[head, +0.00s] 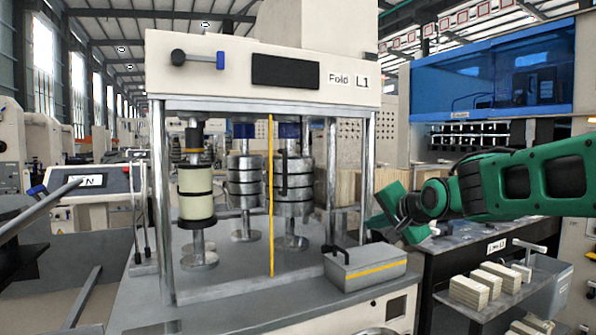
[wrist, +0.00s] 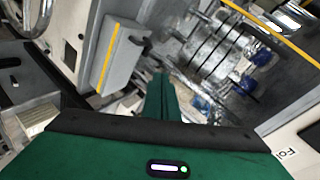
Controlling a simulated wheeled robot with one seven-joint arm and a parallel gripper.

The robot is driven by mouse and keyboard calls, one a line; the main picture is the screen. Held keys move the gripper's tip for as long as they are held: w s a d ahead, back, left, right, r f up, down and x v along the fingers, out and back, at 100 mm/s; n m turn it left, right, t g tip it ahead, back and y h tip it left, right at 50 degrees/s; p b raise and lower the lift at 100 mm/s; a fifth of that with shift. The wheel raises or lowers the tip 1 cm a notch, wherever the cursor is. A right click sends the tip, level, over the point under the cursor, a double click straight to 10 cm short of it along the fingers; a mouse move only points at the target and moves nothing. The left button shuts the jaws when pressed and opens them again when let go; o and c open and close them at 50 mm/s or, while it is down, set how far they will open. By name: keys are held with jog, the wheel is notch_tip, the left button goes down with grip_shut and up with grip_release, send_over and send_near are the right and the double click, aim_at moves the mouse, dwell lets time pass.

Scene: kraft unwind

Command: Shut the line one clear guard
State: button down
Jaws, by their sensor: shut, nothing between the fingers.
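The line one machine, labelled Fold L1 (head: 348,81), has a frame with metal posts around several rollers. A yellow upright strip (head: 271,200) runs down its front, with a dark upright handle (head: 284,175) just right of it. The strip seems to be the clear guard's edge; the see-through panel itself is hard to make out, so I cannot tell how far it stands open. A yellow strip (wrist: 270,28) also crosses the upper right of the wrist view. My green gripper (head: 388,212) is shut and empty, right of the machine's right front post and apart from the handle.
A grey box with a yellow stripe and black handle (head: 366,267) sits on the machine's front right corner, below my gripper; it also shows in the wrist view (wrist: 122,55). A bench with stacked pale blocks (head: 470,292) stands at right. A roll (head: 196,192) hangs inside at left.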

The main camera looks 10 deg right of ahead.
jog(key=w+a+r+m+t+y, duration=0.2)
jog(key=w+a+r+t+y, duration=0.4)
jog(key=a+r, duration=0.55)
jog(key=w+a+r+g+h, duration=0.1)
jog(key=w+a+g, duration=0.1)
jog(key=w+a, duration=0.4)
jog(key=w, duration=0.3)
jog(key=shift+w+r, duration=0.25)
jog(key=shift+a, duration=0.1)
